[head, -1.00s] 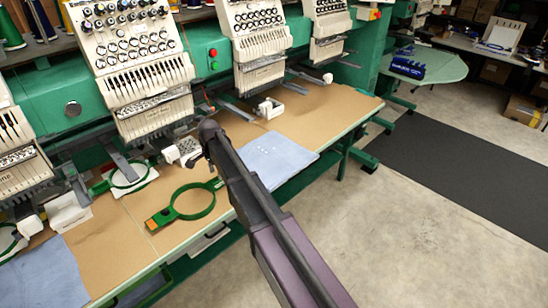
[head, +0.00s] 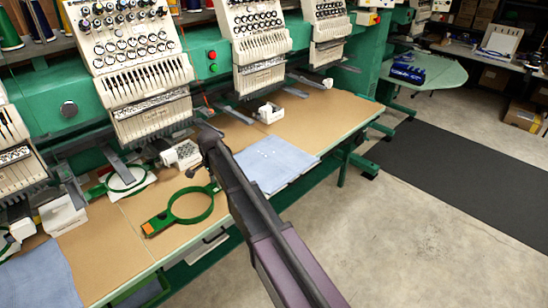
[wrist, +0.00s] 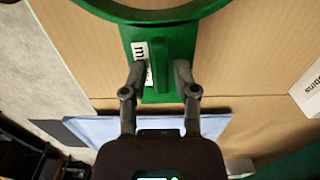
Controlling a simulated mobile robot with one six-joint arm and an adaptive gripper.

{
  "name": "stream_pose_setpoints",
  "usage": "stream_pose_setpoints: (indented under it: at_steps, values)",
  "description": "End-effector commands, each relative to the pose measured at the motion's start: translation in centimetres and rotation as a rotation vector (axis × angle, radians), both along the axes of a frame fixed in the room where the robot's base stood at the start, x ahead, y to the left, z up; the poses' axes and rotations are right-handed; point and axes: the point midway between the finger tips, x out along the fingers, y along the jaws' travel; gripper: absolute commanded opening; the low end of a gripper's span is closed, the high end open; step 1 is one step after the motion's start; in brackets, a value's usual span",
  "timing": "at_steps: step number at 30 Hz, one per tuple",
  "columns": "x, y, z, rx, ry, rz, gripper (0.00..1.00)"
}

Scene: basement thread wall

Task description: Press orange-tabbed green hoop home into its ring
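The orange-tabbed green hoop (head: 209,208) lies on the brown tabletop. Its orange tab (head: 148,229) points to the lower left, and its handle end is at the upper right, beside my arm. In the wrist view, the green handle plate (wrist: 131,45) carries a white label and a raised green grip (wrist: 160,60). My gripper (wrist: 160,72) is above it, with one finger on each side of the grip and a narrow gap visible at the left. A green ring (head: 126,178) with white material sits further left under a machine head. I cannot tell whether it is the hoop's ring.
Embroidery machine heads (head: 135,70) overhang the back of the table. A folded blue cloth (head: 275,163) lies right of my arm, another blue cloth (head: 40,278) at the lower left. White boxes (head: 60,213) stand under the heads. Tabletop (head: 110,250) before the hoop is clear.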

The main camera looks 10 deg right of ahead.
Motion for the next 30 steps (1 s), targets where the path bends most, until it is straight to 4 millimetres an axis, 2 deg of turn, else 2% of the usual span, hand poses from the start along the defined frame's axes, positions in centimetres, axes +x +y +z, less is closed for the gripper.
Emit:
stream_pose_setpoints:
  at_steps: [1,2,3,11,30]
  values:
    - [0.0,0.0,0.0,0.0,0.0,0.0,0.1]
    - [0.0,0.1,0.0,0.0,0.0,0.001,0.01]
    - [0.0,0.1,0.0,0.0,0.0,0.001,0.0]
    - [0.0,0.1,0.2,0.0,0.0,0.001,0.0]
    - [0.0,0.1,3.6,0.0,0.0,0.001,0.0]
